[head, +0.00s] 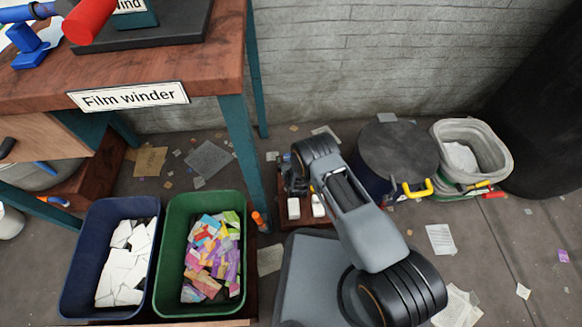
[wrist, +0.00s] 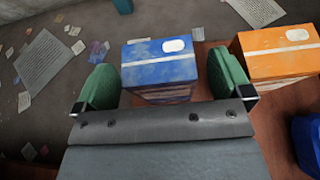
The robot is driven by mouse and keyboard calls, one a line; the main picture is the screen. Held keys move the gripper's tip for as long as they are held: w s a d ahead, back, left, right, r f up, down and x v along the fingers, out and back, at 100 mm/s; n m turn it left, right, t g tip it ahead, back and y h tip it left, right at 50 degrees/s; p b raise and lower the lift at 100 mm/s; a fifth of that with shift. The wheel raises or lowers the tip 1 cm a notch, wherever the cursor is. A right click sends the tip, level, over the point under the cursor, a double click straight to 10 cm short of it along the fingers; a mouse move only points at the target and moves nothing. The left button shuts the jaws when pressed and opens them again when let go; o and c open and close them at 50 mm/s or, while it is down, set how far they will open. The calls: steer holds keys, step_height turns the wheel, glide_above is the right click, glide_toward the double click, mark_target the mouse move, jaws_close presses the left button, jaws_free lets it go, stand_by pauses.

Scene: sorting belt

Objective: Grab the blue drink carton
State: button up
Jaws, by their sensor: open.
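The blue drink carton (wrist: 160,62) stands in the middle of the wrist view, with a pale label patch and a light stripe on its top. My gripper (wrist: 163,78) is open, with one green finger on the left of the carton and the other on its right. The carton's near face lies partly between the fingers, and I cannot tell whether either finger touches it. In the head view my own arm hides the carton.
An orange carton (wrist: 277,50) stands just right of the right finger. Another blue object (wrist: 306,145) is cut off at the right edge. In the head view, a green bin (head: 169,255) and a dark blue bin (head: 84,260) stand left, below a wooden table (head: 205,70).

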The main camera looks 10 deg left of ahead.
steer(key=shift+b+x, duration=0.45)
steer(key=shift+x, duration=0.85)
